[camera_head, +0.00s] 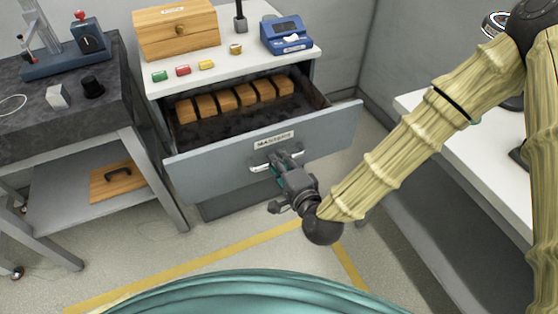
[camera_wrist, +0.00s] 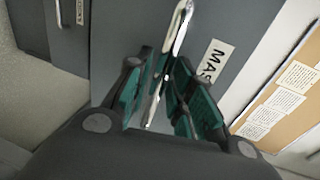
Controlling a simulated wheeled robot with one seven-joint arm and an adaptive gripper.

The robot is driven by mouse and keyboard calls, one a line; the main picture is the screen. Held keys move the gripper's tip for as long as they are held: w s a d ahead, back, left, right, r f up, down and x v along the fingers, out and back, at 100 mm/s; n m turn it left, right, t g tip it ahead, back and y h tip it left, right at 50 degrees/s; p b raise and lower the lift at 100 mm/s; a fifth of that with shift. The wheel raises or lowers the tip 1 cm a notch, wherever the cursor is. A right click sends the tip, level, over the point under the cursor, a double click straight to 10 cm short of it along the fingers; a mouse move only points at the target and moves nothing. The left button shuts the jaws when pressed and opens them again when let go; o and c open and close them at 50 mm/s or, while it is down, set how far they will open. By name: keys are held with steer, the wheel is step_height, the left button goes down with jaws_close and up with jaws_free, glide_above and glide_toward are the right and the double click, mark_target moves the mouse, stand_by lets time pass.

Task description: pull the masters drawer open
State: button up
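The masters drawer (camera_head: 215,172) stands pulled out from the white-topped cabinet (camera_head: 225,70). Its grey front bears a "MASTERS" label (camera_head: 274,139), partly seen in the wrist view (camera_wrist: 215,62). Several wooden blocks (camera_head: 225,99) stand in a row at the back of the drawer, and its dark floor shows in front of them. The metal bar handle (camera_head: 262,166) is below the label. My gripper (camera_head: 287,167) is at the handle. In the wrist view the handle (camera_wrist: 165,65) runs between my green-padded fingers (camera_wrist: 168,98). Whether both pads press on it is hard to see.
A wooden box (camera_head: 177,30), a blue device (camera_head: 286,36) and small coloured pieces (camera_head: 183,70) sit on the cabinet top. A dark bench (camera_head: 60,115) stands left, a white table (camera_head: 450,130) right. Yellow-taped floor (camera_head: 230,255) lies open in front of the drawer.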

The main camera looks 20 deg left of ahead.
steer(key=v, duration=0.6)
steer(key=shift+s+d, duration=0.2)
steer(key=shift+d, duration=0.05)
steer(key=s+d+f+n+g+h+p, duration=0.3)
steer(key=d+f+h+p, duration=0.1)
steer(key=d+f, duration=0.55)
steer(key=s+d+f+n+g+h+p, duration=0.2)
steer(key=s+d, duration=0.6)
steer(key=d, duration=0.5)
steer(key=s+d+f+n+g+h+p, duration=0.3)
steer(key=s+d+f, duration=0.5)
steer(key=d, duration=0.6)
steer(key=g+h+p, duration=0.1)
steer(key=g+h, duration=0.1)
steer(key=shift+s+d+g, duration=0.2)
steer(key=shift+d+g, duration=0.15)
steer(key=shift+g, duration=0.05)
